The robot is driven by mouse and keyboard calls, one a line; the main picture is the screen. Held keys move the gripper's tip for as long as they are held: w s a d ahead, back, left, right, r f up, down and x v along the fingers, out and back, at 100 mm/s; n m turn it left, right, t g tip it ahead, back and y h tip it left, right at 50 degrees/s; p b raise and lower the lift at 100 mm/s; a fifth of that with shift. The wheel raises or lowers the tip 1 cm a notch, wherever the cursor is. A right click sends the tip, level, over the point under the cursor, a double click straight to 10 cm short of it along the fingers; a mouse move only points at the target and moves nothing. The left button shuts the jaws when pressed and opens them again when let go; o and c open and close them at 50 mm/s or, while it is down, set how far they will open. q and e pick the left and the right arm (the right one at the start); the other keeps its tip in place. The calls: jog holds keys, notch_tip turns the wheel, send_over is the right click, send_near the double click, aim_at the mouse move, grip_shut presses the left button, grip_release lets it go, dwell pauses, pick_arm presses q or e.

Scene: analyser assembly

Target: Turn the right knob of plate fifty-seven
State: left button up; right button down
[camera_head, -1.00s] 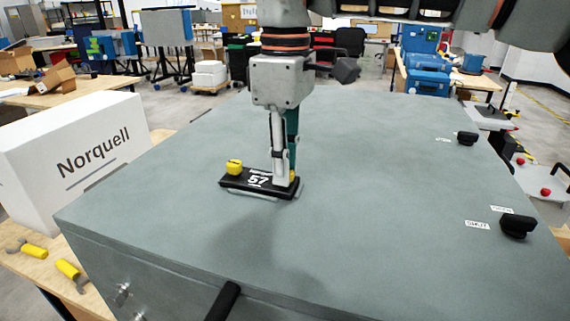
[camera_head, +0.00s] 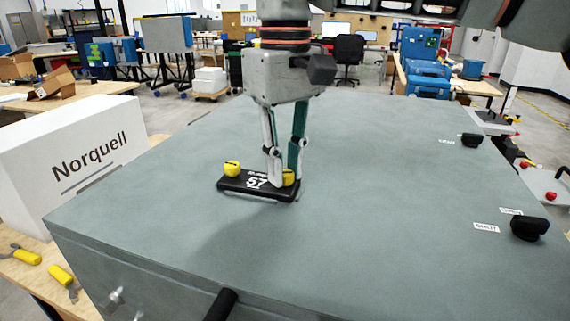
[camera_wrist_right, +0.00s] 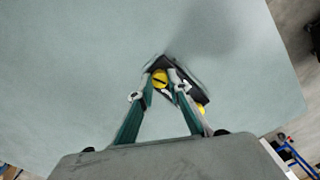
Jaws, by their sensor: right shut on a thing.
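Plate fifty-seven, a black plate marked 57 (camera_head: 235,184), lies on the grey top of the large cabinet. Its left yellow knob (camera_head: 232,168) is free; in the right wrist view this is the lower yellow knob (camera_wrist_right: 202,109). My right gripper (camera_head: 281,182) points down over the plate's right end and is shut on the right yellow knob (camera_head: 290,178). In the right wrist view, my right gripper's fingertips (camera_wrist_right: 160,74) are on either side of that knob (camera_wrist_right: 160,80). A finger partly hides the knob and the plate in the head view. My left gripper is not in view.
The grey cabinet top (camera_head: 380,200) is broad and mostly clear. Two black knobs, a nearer one (camera_head: 529,228) and a farther one (camera_head: 471,140), stand at its right. A black handle (camera_head: 221,304) is at the front edge. A white Norquell box (camera_head: 75,165) stands at left.

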aim_at(286, 172)
jog(key=shift+r, duration=0.15)
jog(key=c, duration=1.9)
grip_release()
notch_tip(286, 172, up, 12)
